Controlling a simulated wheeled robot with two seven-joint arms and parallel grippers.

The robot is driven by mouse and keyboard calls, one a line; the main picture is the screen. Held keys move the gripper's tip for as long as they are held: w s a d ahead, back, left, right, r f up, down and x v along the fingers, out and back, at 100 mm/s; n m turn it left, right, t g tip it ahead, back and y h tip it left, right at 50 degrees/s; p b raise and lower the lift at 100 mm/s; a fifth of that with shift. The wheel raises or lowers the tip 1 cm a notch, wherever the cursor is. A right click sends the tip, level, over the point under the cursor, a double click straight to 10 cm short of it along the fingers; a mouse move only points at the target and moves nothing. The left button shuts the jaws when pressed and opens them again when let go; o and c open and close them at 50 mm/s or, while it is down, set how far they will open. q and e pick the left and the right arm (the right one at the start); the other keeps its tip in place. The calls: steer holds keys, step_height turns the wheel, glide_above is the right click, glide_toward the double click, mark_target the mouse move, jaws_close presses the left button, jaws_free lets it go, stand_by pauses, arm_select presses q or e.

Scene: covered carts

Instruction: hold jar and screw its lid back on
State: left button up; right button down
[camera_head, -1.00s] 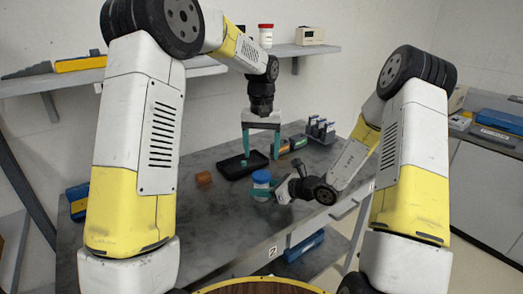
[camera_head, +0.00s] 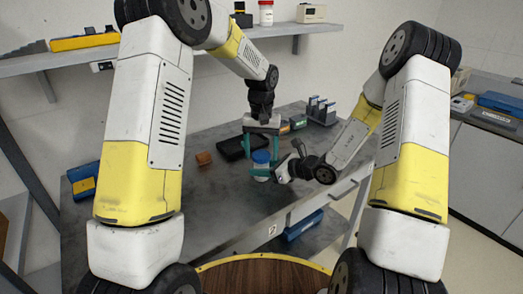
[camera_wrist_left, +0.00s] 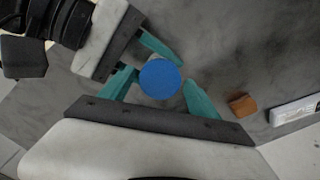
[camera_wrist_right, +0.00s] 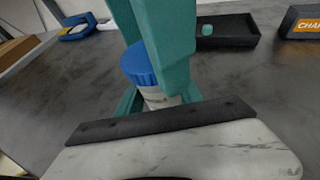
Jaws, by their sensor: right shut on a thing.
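A white jar (camera_head: 262,175) with a blue lid (camera_head: 261,157) stands upright at the table's near side. The lid sits on top of it; how tightly I cannot tell. My right gripper (camera_head: 266,173) is shut around the jar's body from the right. The jar (camera_wrist_right: 158,97) and lid (camera_wrist_right: 138,64) also show in the right wrist view, partly hidden by a teal finger of my left gripper. My left gripper (camera_head: 262,161) points down over the jar, its fingers open on either side of the lid. In the left wrist view the round lid (camera_wrist_left: 160,79) lies between its fingertips.
A black tray (camera_head: 230,149) lies behind the jar, holding a small green thing (camera_wrist_right: 207,30). An orange-brown block (camera_head: 204,159) is left of it. Several upright grey items (camera_head: 321,110) stand at the back right.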

arm_select(q)
steer(key=c, duration=1.3)
steer(key=o, duration=1.6)
steer(key=shift+r, duration=0.15)
step_height(320, 180, up, 12)
steer(key=shift+f, duration=0.15)
arm_select(e)
steer(key=c, duration=0.7)
jaws_free()
steer(key=v, duration=0.8)
steer(key=shift+f, duration=0.1)
